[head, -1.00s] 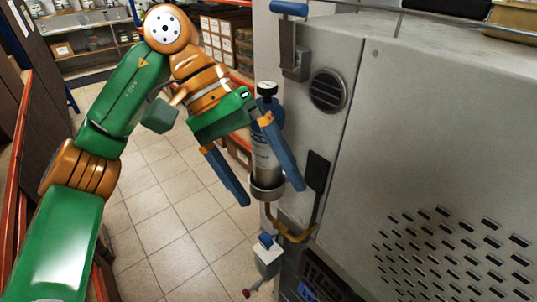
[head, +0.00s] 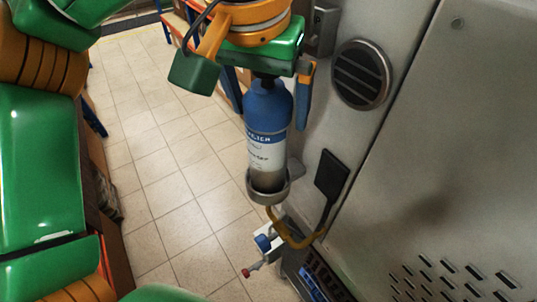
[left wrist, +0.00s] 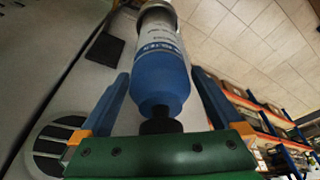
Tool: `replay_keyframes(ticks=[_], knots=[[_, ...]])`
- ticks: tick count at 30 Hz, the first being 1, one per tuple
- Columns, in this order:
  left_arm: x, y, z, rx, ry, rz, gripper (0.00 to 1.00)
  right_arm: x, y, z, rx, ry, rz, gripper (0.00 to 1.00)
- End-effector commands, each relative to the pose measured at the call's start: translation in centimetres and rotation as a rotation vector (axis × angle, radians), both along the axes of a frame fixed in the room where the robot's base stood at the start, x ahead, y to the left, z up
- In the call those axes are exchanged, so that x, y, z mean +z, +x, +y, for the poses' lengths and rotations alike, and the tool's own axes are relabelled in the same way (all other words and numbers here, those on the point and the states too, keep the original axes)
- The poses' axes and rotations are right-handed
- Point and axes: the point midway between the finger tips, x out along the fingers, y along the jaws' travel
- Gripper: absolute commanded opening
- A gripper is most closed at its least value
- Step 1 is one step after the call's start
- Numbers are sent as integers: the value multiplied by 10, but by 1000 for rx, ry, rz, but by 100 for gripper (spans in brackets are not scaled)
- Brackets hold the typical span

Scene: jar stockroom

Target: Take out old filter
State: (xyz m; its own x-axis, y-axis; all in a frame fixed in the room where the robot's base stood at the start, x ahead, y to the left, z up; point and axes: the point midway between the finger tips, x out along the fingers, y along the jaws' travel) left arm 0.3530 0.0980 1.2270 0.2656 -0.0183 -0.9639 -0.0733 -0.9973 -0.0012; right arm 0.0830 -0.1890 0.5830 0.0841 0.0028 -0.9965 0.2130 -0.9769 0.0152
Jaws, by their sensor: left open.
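The old filter (head: 266,135) is an upright cylinder with a blue upper part, a white label and a grimy grey lower end. Its foot sits in a metal cup (head: 268,187) beside the grey machine. My left gripper (head: 270,116) is directly above it, pointing down, open, with one blue finger on each side of the filter's upper part. In the left wrist view the filter (left wrist: 160,75) lies between the two spread fingers (left wrist: 160,76), with visible gaps on both sides. Its black cap (left wrist: 160,126) is close to the green palm. My right gripper is not in view.
The grey machine (head: 420,130) stands close on the right, with a round vent (head: 361,74) and a black lever (head: 331,175). A yellow-brown pipe (head: 290,238) runs below the cup to a small valve box (head: 268,240). Tiled floor (head: 170,190) lies open to the left.

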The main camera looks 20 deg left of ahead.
Motion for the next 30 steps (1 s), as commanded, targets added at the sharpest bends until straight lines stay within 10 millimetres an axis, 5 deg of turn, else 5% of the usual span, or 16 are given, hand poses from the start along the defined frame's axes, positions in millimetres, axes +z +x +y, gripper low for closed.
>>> replay_keyframes(ticks=[5, 15, 30], knots=[[0, 0, 0, 0, -1, 0, 95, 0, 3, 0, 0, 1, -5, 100], [1, 0, 0, 0, -1, -1, 3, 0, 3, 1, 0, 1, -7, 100], [11, 0, -1, 1, -4, -4, 0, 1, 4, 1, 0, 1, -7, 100]])
